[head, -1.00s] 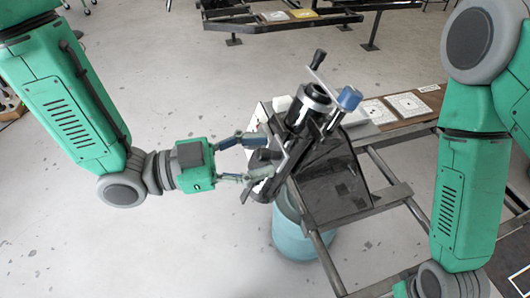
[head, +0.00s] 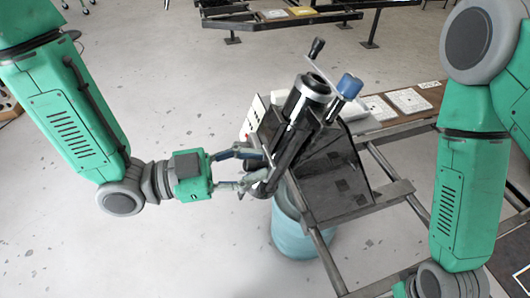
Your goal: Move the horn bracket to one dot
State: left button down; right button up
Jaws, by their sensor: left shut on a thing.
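My left gripper (head: 258,167) reaches in from the left and is shut on a dark slanted bar (head: 285,152) at the left side of a black device. The bar runs from a curved lower end beside the fingers up toward a black and silver cylinder (head: 312,88). I cannot tell for sure which part is the horn bracket; the held bar may be it. White plates (head: 408,101) lie on a brown board behind the device. Any dots on them are too small to read. My right arm stands at the right; its gripper is out of view.
A blue bin (head: 295,240) stands below. The floor at left is clear.

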pick_arm(q)
jog(key=shift+s+a+f, duration=0.1)
jog(key=shift+a+f, duration=0.2)
jog(key=shift+f, duration=0.25)
jog(key=shift+s+a+f, duration=0.1)
jog(key=shift+a+f, duration=0.2)
jog(key=shift+f, duration=0.2)
pick_arm(e)
jog(key=shift+f, duration=0.5)
pick_arm(q)
jog(key=c, duration=1.4)
grip_release()
jog(key=shift+a, duration=0.1)
jog(key=v, duration=1.2)
jog(key=shift+a, duration=0.3)
pick_arm(e)
jog(key=shift+s+a+r, duration=0.1)
jog(key=shift+a+r, duration=0.05)
jog(key=shift+a, duration=0.05)
pick_arm(q)
jog(key=shift+d, duration=0.15)
pick_arm(e)
jog(key=shift+d, duration=0.1)
